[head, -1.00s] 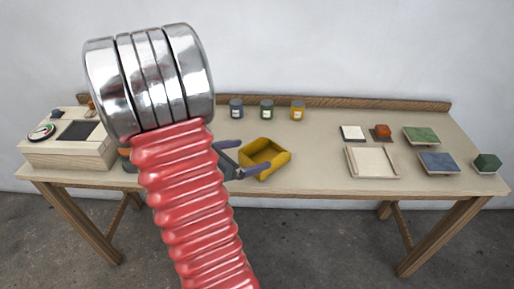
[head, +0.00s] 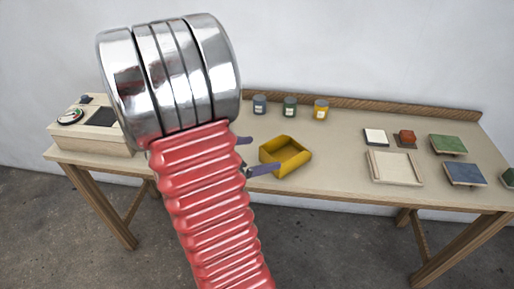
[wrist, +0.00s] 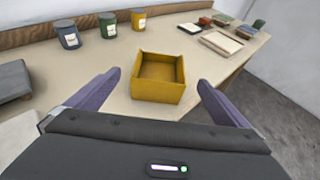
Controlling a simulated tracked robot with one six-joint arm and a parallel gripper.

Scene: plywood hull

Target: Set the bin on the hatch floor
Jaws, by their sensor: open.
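The yellow bin (head: 284,160) is an open-topped box standing upright on the tabletop. My gripper (head: 262,154) is open and empty, just left of the bin in the head view. In the wrist view the bin (wrist: 158,92) stands ahead of my gripper (wrist: 159,78), roughly centred between its spread purple fingers. The bin looks clear of both fingers. A pale square panel with a raised rim (head: 395,181) lies right of the bin and looks empty; I cannot tell for certain that it is the hatch floor. My red and silver arm hides part of the table.
Blue, green and yellow jars (head: 290,107) stand behind the bin. A box with a gauge and dark panel (head: 95,135) is at the left. A white tile (head: 376,136), red block (head: 407,136), green pad (head: 448,144) and blue pad (head: 464,174) surround the rimmed panel. Tabletop between bin and panel is clear.

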